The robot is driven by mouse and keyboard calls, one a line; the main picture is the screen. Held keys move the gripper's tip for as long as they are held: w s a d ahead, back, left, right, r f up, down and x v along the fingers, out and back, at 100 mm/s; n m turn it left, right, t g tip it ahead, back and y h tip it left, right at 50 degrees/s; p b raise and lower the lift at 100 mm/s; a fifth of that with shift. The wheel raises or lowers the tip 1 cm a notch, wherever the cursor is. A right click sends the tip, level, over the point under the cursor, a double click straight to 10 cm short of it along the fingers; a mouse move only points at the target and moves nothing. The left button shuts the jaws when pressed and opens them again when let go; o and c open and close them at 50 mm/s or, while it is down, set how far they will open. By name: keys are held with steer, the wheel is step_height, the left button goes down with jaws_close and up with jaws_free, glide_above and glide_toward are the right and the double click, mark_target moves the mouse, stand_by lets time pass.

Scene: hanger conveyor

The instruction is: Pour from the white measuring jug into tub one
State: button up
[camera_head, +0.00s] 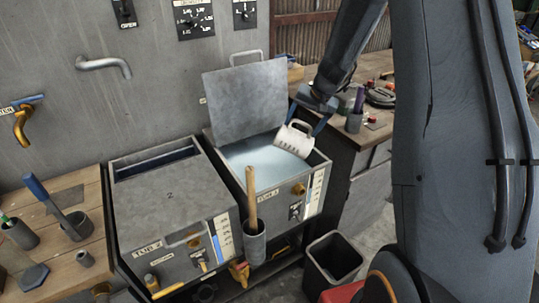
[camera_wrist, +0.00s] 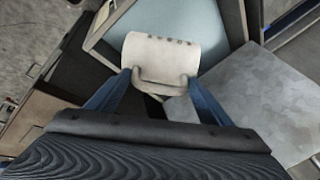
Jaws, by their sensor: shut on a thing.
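My gripper (camera_head: 305,118) is shut on the handle of the white measuring jug (camera_head: 293,139). The jug is tilted above the right-hand tub, tub one (camera_head: 285,208), which stands open with its grey lid (camera_head: 243,97) raised at the back. Pale blue liquid (camera_head: 257,163) shows inside this tub. In the wrist view, the jug (camera_wrist: 163,57) sits ahead of the blue fingers of my gripper (camera_wrist: 160,84), with tub one's liquid (camera_wrist: 215,30) beyond it. No pouring stream is visible, and the jug's inside is hidden.
Tub two (camera_head: 165,205) stands left of tub one, its lid partly uncovering a dark opening. A wooden handle (camera_head: 251,195) rises from a grey holder (camera_head: 255,240) before tub one. A black bin (camera_head: 334,262) is on the floor. A cluttered bench (camera_head: 375,75) stands right.

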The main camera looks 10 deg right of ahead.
mark_target(310, 128)
steer(key=shift+d+f+b, duration=0.2)
steer(key=shift+f+b, duration=0.05)
steer(key=shift+b, duration=1.15)
steer(key=y+b, duration=0.1)
steer(key=b, duration=0.2)
steer(key=d+t+y+b, duration=0.1)
steer(key=b, duration=0.2)
steer(key=shift+s+f+b, duration=0.15)
steer(key=shift+s+b, duration=0.1)
steer(key=shift+b, duration=0.15)
steer(key=shift+s+d+m+b, duration=0.1)
steer(key=shift+d+m+b, duration=0.15)
steer(key=shift+b, duration=0.65)
steer(key=b, duration=0.2)
steer(key=t+y+b, duration=0.1)
steer(key=b, duration=0.1)
steer(key=shift+s+d+f+y, duration=0.2)
steer(key=shift+d+y, duration=0.1)
steer(key=shift+d, duration=0.1)
steer(key=shift+s+r+b, duration=0.1)
steer(key=shift+b, duration=0.55)
steer(key=shift+r+y, duration=0.1)
steer(key=shift+y, duration=0.2)
